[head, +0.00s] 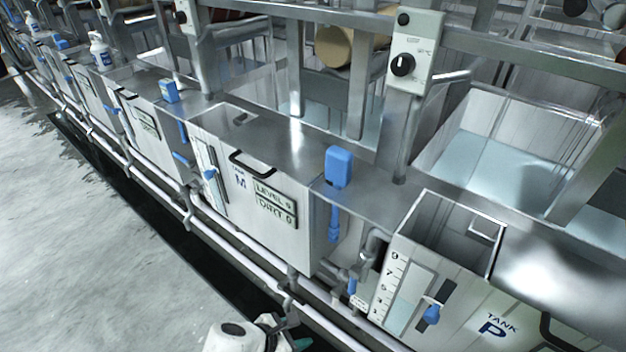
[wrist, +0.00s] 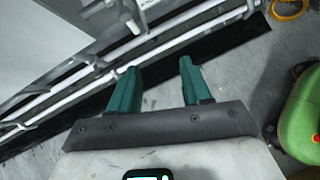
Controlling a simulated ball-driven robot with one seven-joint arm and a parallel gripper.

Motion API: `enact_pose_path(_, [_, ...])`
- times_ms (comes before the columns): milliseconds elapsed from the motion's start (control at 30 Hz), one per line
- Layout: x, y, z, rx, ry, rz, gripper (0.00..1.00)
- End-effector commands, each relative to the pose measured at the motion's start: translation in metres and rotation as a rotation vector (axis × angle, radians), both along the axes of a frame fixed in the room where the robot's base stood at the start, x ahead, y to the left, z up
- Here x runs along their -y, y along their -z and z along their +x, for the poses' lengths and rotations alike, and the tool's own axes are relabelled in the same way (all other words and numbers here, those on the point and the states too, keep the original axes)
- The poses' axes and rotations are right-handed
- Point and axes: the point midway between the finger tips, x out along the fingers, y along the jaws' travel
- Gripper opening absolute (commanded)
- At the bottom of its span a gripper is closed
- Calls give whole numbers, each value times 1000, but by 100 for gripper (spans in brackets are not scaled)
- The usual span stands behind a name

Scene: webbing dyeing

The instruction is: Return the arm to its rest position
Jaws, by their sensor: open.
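My gripper (wrist: 158,66) shows in the wrist view with its two teal fingers spread apart. Nothing is between them. They point at white pipes and the grey floor beside a machine. In the head view, part of my white arm is at the bottom edge, with a bit of teal at its right. Most of the arm is out of the picture there. The arm is low, in front of the row of tanks.
Tank M (head: 262,197) and tank P (head: 465,290) stand in a long steel row. White pipes (head: 240,252) run along its foot. Open floor (head: 90,240) lies left. A yellow loop (wrist: 290,12) lies on the floor.

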Motion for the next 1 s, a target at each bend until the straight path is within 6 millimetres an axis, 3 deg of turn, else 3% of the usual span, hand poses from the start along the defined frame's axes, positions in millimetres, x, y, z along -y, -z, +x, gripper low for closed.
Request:
enact_pose_path(367, [60, 20, -26, 20, 322, 206, 48])
enact_pose_path(567, [119, 27, -58, 59, 660, 382, 48])
enact_pose_path(767, [197, 17, -112, 153, 1152, 589, 48])
enact_pose_path(1000, [274, -24, -187, 317, 1706, 775, 48])
